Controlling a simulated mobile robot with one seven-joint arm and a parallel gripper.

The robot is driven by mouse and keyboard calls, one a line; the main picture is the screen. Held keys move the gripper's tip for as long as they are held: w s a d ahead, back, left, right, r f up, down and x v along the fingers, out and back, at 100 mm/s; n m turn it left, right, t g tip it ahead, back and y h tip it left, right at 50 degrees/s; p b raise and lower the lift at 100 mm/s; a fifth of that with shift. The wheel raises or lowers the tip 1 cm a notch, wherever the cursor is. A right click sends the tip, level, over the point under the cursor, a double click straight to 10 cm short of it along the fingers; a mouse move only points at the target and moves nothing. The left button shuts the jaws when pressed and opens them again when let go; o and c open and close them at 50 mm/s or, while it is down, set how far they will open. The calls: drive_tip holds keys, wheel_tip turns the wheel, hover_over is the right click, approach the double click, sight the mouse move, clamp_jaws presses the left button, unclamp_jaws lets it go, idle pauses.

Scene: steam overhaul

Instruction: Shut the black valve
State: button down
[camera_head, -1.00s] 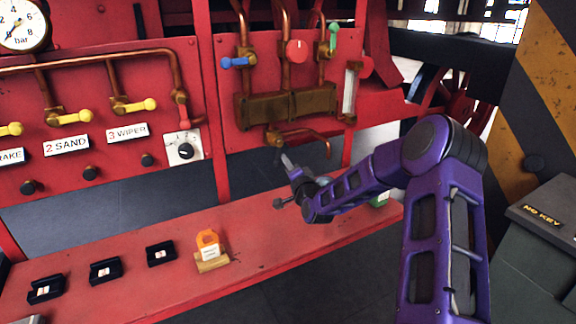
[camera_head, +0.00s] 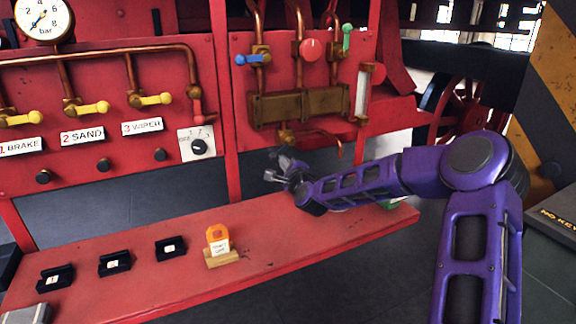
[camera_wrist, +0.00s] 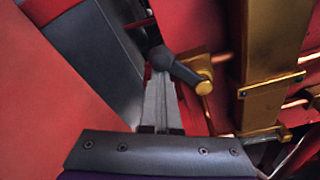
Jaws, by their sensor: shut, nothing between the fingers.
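The black valve shows in the wrist view as a black lever (camera_wrist: 180,68) on a brass body (camera_wrist: 204,70). The lever slants from the upper left down to its brass hub at the right. In the head view its brass fitting (camera_head: 286,136) is below the brass block, and the lever is too small and dark to make out beside my gripper. My gripper (camera_head: 284,160) is just below that fitting. In the wrist view my gripper (camera_wrist: 160,76) is shut and empty, its fingertips close to the lever's free end. I cannot tell whether they touch.
Blue (camera_head: 254,59), red (camera_head: 309,50) and green (camera_head: 347,38) valves are above the brass block (camera_head: 300,104). Yellow levers (camera_head: 92,108) line the left panel. The red bench (camera_head: 300,240) below holds black holders (camera_head: 115,264) and an orange tag (camera_head: 217,237) on a wooden stand.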

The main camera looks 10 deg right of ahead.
drive_tip(key=m, duration=0.1)
drive_tip(key=a+r+m, duration=0.1)
drive_tip(key=m, duration=0.1)
drive_tip(key=shift+s+a+r, duration=0.2)
drive_tip(key=shift+a+r, duration=0.05)
drive_tip(key=shift+s+a+r+m+g+y+b, duration=0.1)
drive_tip(key=shift+a+r+m+g+y+b, duration=0.2)
drive_tip(key=shift+m, duration=0.35)
drive_tip(key=shift+d+r+m+y+b, duration=0.1)
drive_tip(key=shift+r+m, duration=0.3)
drive_tip(key=shift+m, duration=0.25)
